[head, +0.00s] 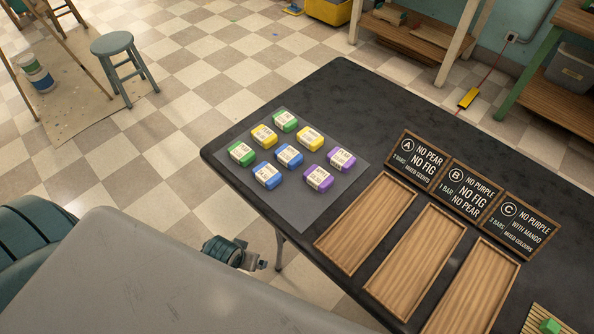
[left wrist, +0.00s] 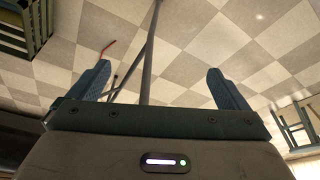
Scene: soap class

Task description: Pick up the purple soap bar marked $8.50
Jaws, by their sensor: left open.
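Two purple soap bars lie on a grey mat (head: 296,214) on the black table. One purple bar (head: 341,159) is at the mat's right edge; the other purple bar (head: 318,179) is nearer to me. Both have pale labels, whose prices are too small to read for certain. My left gripper (head: 260,265) is partly hidden behind a grey surface in the head view, off the table's left edge and apart from the soaps. In the left wrist view, its two fingers (left wrist: 160,85) are spread and empty, over floor and thin metal legs. My right gripper is not in view.
Green (head: 241,153), yellow (head: 264,136) and blue (head: 289,155) bars crowd the mat close to the purple ones. Three empty wooden trays (head: 366,222) with black signs (head: 417,160) stand to the right. The table's far part (head: 345,95) is clear.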

